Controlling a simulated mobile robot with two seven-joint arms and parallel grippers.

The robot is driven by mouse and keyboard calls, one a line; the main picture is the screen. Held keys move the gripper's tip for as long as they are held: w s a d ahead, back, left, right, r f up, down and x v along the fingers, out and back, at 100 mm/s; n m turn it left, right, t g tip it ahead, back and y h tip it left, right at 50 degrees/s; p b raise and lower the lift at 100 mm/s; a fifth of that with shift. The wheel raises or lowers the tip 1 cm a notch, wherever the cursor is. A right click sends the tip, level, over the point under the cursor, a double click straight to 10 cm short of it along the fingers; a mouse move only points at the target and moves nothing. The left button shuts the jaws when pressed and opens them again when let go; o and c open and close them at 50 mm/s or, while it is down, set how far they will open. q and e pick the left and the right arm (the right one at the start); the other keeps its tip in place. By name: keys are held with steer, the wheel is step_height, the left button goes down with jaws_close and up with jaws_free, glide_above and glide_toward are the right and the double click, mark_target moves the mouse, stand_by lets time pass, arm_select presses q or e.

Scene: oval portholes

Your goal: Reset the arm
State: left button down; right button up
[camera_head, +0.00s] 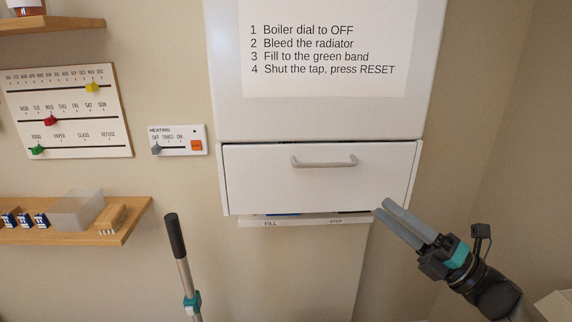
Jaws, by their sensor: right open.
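My right gripper (383,207) reaches in from the lower right with its two long grey fingers pointing up and left. It is open, with nothing visible between the fingers. My left gripper is not in view.
The drawer has a grey bar handle (324,162). A strip labelled FILL and STOP (300,222) lies below it. A dark-gripped pole (175,238) stands left of it. A wooden shelf (130,222) holds a translucent box (78,210). A heating panel (178,140) is on the wall.

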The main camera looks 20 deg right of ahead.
steer(key=w+d+f+m+t+h+b, duration=0.1)
steer(key=d+f+m+h+b, duration=0.15)
steer(key=f+m+h, duration=0.55)
steer(key=w+d+f+m+h+b, duration=0.1)
steer(key=d+f+m+h, duration=0.2)
steer(key=f, duration=0.9)
steer(key=s+f+m+g+h+b, duration=0.1)
steer(key=s+f+m+g+h, duration=0.25)
steer(key=f, duration=0.85)
steer(key=s+f+m+g+b, duration=0.2)
steer(key=s+f+m, duration=0.3)
steer(key=f, duration=0.8)
steer(key=s+a+f+m+g+b, duration=0.2)
steer(key=s+a+f+m+g, duration=0.2)
steer(key=s+f, duration=0.9)
steer(key=s+a+f+m+g+b, duration=0.2)
steer(key=s+a+f+m+g, duration=0.2)
steer(key=s+a+f+g, duration=0.4)
steer(key=s+a+f+y, duration=0.1)
steer(key=s+a+f, duration=0.4)
steer(key=s, duration=0.4)
steer(key=shift+s+a+f, duration=0.2)
steer(key=shift+a+f, duration=0.05)
steer(key=shift+f, duration=0.55)
steer(key=shift+m+g, duration=0.25)
